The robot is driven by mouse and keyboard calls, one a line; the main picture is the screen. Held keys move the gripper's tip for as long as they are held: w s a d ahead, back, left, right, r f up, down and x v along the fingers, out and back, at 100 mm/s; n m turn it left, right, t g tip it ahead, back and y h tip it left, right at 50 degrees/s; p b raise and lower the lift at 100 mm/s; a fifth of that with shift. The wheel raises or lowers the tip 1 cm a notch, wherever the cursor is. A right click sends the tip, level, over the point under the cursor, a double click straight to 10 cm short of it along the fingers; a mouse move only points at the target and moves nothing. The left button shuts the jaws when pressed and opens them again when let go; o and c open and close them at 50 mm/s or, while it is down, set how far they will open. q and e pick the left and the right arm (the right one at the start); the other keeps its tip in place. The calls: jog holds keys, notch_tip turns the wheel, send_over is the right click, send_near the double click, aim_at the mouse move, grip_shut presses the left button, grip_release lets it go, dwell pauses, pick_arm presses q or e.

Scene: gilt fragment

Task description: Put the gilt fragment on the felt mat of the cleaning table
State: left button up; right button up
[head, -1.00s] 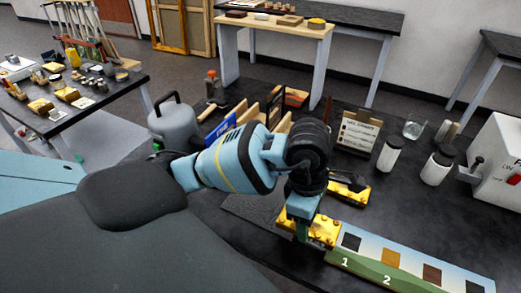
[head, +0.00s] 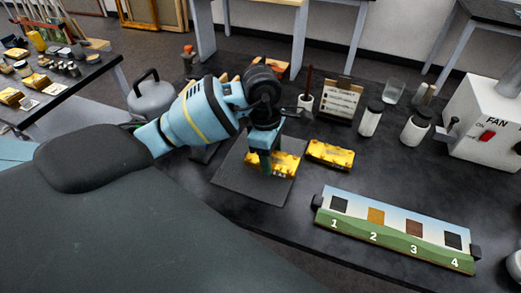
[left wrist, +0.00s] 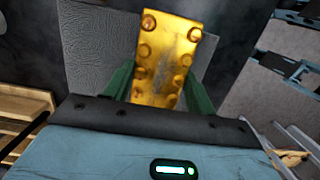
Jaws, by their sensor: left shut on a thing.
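The gilt fragment (head: 284,164) is a gold, studded block. My left gripper (head: 266,165) is shut on it, over the grey felt mat (head: 236,180) on the dark cleaning table. In the left wrist view the fragment (left wrist: 165,60) stands between the green fingers of the left gripper (left wrist: 160,90), with the mat (left wrist: 100,50) behind it. I cannot tell whether the fragment touches the mat. A second gold studded piece (head: 330,154) lies on the table just right of the mat. My right gripper is not in view.
A numbered swatch board (head: 395,232) lies right of the mat. Behind are a card stand (head: 341,100), dark-lidded jars (head: 370,120), a glass beaker (head: 394,92) and a white fan box (head: 488,125). A grey canister (head: 151,95) stands at the left. Bare table lies between mat and board.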

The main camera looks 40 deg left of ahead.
pick_arm(q)
jog(key=shift+w+a+f, duration=0.1)
jog(key=shift+w+a, duration=0.25)
jog(key=shift+a, duration=0.3)
jog(key=shift+w+a, duration=0.35)
jog(key=shift+a, duration=0.35)
jog(key=shift+w+a+f, duration=0.1)
jog(key=shift+w+a, duration=0.25)
jog(key=shift+a, duration=0.3)
jog(key=f, duration=0.2)
jog(key=shift+w+a+f, duration=0.15)
jog(key=shift+a+f, duration=0.15)
jog(key=shift+a, duration=0.1)
jog(key=shift+f+p, duration=0.3)
jog(key=shift+f, duration=0.15)
jog(key=shift+f, duration=0.2)
jog(key=o, duration=1.1)
jog(key=r, duration=0.4)
jog(key=a+r, duration=0.1)
jog(key=r, duration=0.7)
jog(key=shift+s+a+r, duration=0.1)
jog(key=shift+s+a, duration=0.1)
jog(key=shift+a, duration=0.15)
